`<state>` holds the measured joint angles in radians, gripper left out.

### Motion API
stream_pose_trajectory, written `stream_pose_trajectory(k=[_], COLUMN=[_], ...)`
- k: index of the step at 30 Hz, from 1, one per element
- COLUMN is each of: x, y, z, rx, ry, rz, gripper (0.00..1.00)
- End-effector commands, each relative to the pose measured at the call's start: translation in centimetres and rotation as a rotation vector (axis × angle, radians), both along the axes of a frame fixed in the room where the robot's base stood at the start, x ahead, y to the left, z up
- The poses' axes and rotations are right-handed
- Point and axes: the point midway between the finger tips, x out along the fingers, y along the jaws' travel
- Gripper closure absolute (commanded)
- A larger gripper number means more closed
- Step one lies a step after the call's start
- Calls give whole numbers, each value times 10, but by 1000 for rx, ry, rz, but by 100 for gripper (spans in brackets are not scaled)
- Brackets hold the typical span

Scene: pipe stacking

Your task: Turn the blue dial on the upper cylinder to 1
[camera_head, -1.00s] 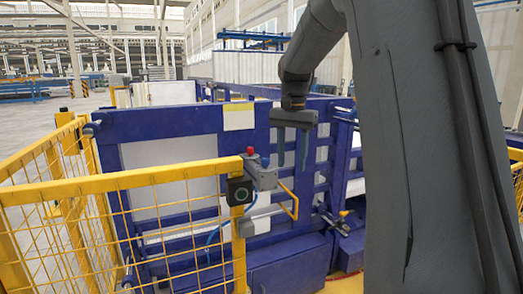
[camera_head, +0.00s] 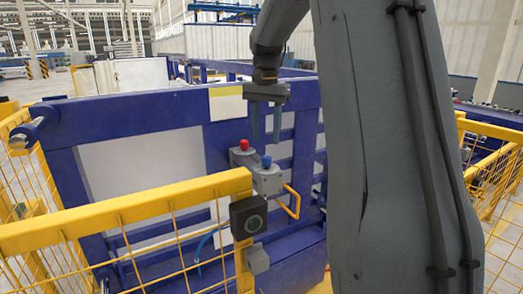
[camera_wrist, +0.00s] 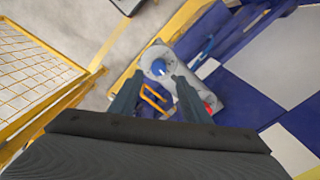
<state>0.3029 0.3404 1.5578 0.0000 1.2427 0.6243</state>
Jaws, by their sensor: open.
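The blue dial (camera_head: 266,161) sits upright on top of a grey cylinder unit (camera_head: 267,181) behind the yellow fence. In the wrist view the blue dial (camera_wrist: 158,66) shows between and just beyond the fingertips, with a white mark near it. A red knob (camera_head: 244,146) stands beside it on the same unit; it also shows in the wrist view (camera_wrist: 209,108) by the right finger. My gripper (camera_head: 266,138) is open and empty, pointing down, above the unit. Its fingers also show in the wrist view (camera_wrist: 158,82). I cannot read any number on the dial.
A yellow mesh fence (camera_head: 130,208) with a black box (camera_head: 248,216) on its post stands in front of the unit. A yellow bent handle (camera_head: 292,201) is at the unit's right. A blue frame with white panels (camera_head: 140,160) rises behind.

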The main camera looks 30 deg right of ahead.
Motion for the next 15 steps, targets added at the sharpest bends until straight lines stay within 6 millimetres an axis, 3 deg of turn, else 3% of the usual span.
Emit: stream_pose_trajectory(k=[9,15], x=[-2,-1], y=[-1,0], z=[-47,-65], rx=[1,1], ry=[3,2], rz=[-2,0], gripper=[57,57])
